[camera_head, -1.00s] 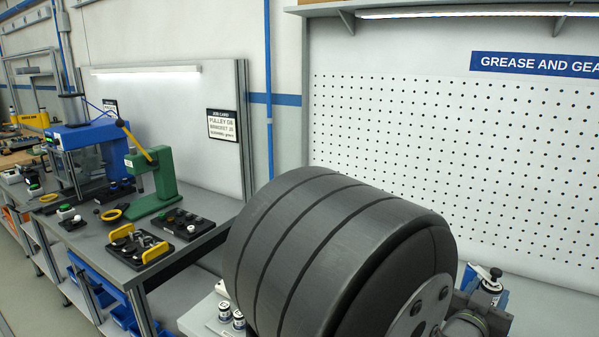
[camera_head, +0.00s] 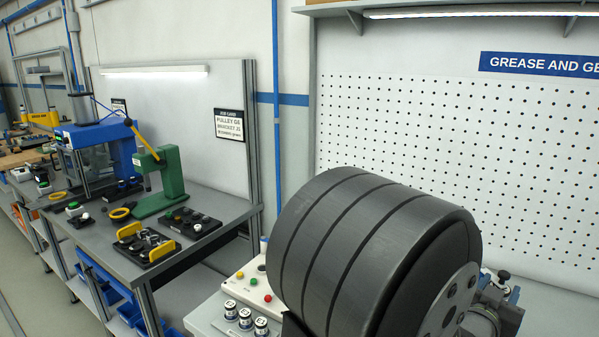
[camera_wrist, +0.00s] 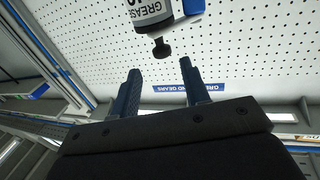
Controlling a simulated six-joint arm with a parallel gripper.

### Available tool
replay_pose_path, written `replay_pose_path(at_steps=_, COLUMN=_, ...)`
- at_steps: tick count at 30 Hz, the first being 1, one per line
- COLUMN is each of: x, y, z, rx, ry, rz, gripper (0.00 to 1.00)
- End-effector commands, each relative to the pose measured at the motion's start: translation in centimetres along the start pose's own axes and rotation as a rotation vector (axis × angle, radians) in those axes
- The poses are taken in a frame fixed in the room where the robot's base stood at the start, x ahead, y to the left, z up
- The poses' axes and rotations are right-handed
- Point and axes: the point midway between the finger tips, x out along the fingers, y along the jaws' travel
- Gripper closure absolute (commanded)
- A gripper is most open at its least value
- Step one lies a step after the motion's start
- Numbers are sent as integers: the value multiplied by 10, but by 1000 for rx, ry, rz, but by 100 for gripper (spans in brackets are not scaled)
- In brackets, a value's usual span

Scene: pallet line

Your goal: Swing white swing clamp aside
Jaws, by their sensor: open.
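I cannot pick out a white swing clamp in either view. A black fixture with yellow handles (camera_head: 146,246) sits on the left bench, its small parts too small to tell apart. My gripper (camera_wrist: 158,70) shows in the wrist view with its two dark blue fingers apart and nothing between them. Beyond the fingertips is a grease container (camera_wrist: 153,12) with a black knob-like end. In the head view I cannot make out the fingers. My large dark arm link fills the lower right there and hides what lies behind it.
A green press (camera_head: 163,180) and a blue-topped machine (camera_head: 95,145) stand on the left bench. A control box with coloured buttons (camera_head: 257,285) and several small jars (camera_head: 246,318) stand close to my arm. A white pegboard (camera_head: 400,130) covers the back wall.

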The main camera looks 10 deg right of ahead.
Motion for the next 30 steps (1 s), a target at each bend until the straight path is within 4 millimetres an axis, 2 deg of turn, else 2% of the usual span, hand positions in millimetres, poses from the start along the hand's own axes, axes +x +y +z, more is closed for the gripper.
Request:
replay_pose_path(at_steps=11, x=76, y=0, z=1, rx=1, ry=0, rz=0, gripper=58)
replay_pose_path(at_steps=23, x=64, y=-5, z=0, rx=2, ry=0, rz=131, gripper=58)
replay_pose_path(at_steps=30, x=18, y=-11, z=-1, rx=0, ry=0, rz=137, gripper=58)
